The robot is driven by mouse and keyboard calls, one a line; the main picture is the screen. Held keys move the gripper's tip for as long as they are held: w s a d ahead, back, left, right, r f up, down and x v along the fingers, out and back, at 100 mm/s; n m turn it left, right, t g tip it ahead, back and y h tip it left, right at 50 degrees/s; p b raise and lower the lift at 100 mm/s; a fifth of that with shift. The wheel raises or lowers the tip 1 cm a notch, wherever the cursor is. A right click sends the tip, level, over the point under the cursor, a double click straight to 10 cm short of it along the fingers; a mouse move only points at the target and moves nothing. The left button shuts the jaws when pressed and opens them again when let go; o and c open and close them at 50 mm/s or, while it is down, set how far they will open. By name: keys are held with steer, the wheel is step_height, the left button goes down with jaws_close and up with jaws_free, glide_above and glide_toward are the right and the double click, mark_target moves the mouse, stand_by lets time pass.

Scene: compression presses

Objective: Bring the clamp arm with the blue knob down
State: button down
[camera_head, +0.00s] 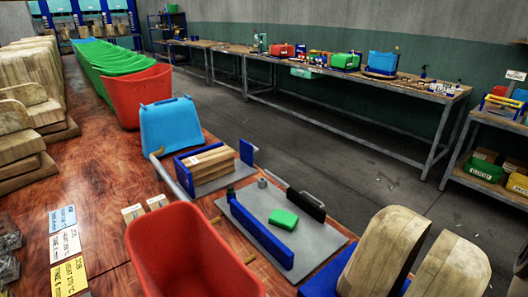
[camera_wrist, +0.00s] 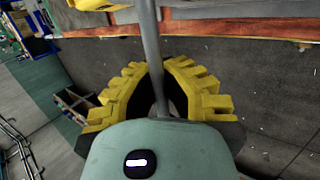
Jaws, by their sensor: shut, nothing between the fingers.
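In the head view a grey plate (camera_head: 318,236) carries a long blue bar (camera_head: 262,232), a green block (camera_head: 284,219) and a black upright piece (camera_head: 306,204). A dark green knob (camera_head: 230,191) stands at the bar's far end. Behind it, a thin rod (camera_head: 171,176) slants beside a second fixture with wooden blocks (camera_head: 208,162). I cannot make out a blue knob on any clamp arm. In the wrist view my gripper (camera_wrist: 166,88) has yellow ribbed fingers, shut and empty. A grey rod (camera_wrist: 152,50) crosses in front of them; whether it touches cannot be told. My gripper is not visible in the head view.
A red bin (camera_head: 190,255) stands at the near table edge, with a blue bin (camera_head: 172,126) farther back. Curved wooden pieces (camera_head: 383,250) stand at the near right. Grey floor (camera_head: 345,140) lies open beyond the table. The wrist view shows a reddish edge (camera_wrist: 235,30).

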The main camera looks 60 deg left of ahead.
steer(key=c, duration=1.7)
jaws_free()
steer(key=shift+w+a+f, duration=0.1)
steer(key=shift+a, duration=0.3)
steer(key=o, duration=0.3)
steer(key=shift+a+f, duration=0.1)
steer(key=shift+a, duration=0.05)
steer(key=o, duration=0.3)
steer(key=shift+o, duration=0.4)
steer(key=shift+d, duration=0.25)
steer(key=v, duration=1.2)
